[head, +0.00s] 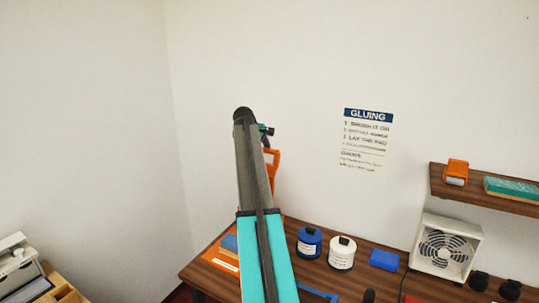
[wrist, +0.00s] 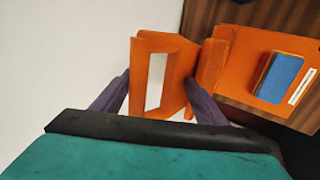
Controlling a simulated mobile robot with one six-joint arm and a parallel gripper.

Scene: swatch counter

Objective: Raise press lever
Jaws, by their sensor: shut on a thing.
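The orange press lever (wrist: 143,88) stands up between the two purple fingers of my gripper (wrist: 157,77) in the wrist view; a white opening shows in its middle. My gripper is shut on it. The orange lever also shows in the head view (head: 272,163), partly hidden behind my grey and teal arm. The orange press base (wrist: 245,55) lies to the right in the wrist view with a blue block (wrist: 278,77) and a white strip on it. In the head view the base (head: 216,259) is on the table, left of my arm. The lever's hinge is not clear.
A brown wooden table (head: 325,270) holds a blue jar (head: 309,243), a white jar (head: 342,253), a blue block (head: 384,259) and a fan (head: 445,247). A shelf (head: 470,192) is above right. The white wall behind bears a gluing sign (head: 366,140).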

